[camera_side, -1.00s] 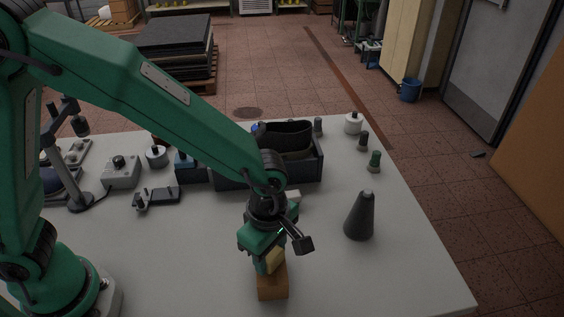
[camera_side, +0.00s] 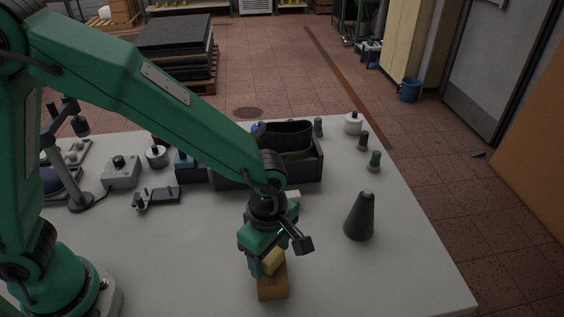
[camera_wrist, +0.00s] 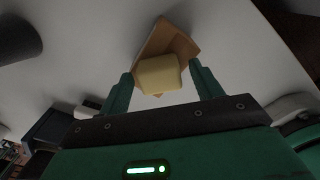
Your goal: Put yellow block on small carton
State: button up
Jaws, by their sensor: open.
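The yellow block (camera_side: 273,260) appears to rest on top of the small brown carton (camera_side: 273,285), near the table's front edge. The wrist view also shows the yellow block (camera_wrist: 160,76) over the carton (camera_wrist: 172,40), which sticks out beyond it. My gripper (camera_side: 267,264) is open around the block. In the wrist view, my gripper's fingers (camera_wrist: 161,72) stand either side of the block with a visible gap on each side. Part of the block is hidden by a finger in the side view.
A dark grey cone (camera_side: 360,217) stands to the right of the carton. A dark open bin (camera_side: 303,172) sits behind my gripper, with a small white item (camera_side: 293,194) in front of it. A black fixture (camera_side: 157,197) lies to the left.

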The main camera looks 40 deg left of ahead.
notch_tip(320, 180, up, 12)
dwell(0.6)
jog(key=shift+a, duration=0.1)
dwell(0.4)
jog(key=s+a+r+m+t, duration=0.2)
jog(key=a+m, duration=0.4)
jog(key=a, duration=0.2)
jog(key=s+a+r+m+t, duration=0.1)
jog(key=s+a+r+m, duration=0.1)
jog(key=a+m, duration=0.4)
jog(key=s+a+r+m+t, duration=0.2)
jog(key=a+m, duration=0.4)
jog(key=a, duration=0.5)
jog(key=shift+s+t, duration=0.3)
jog(key=shift+s, duration=0.5)
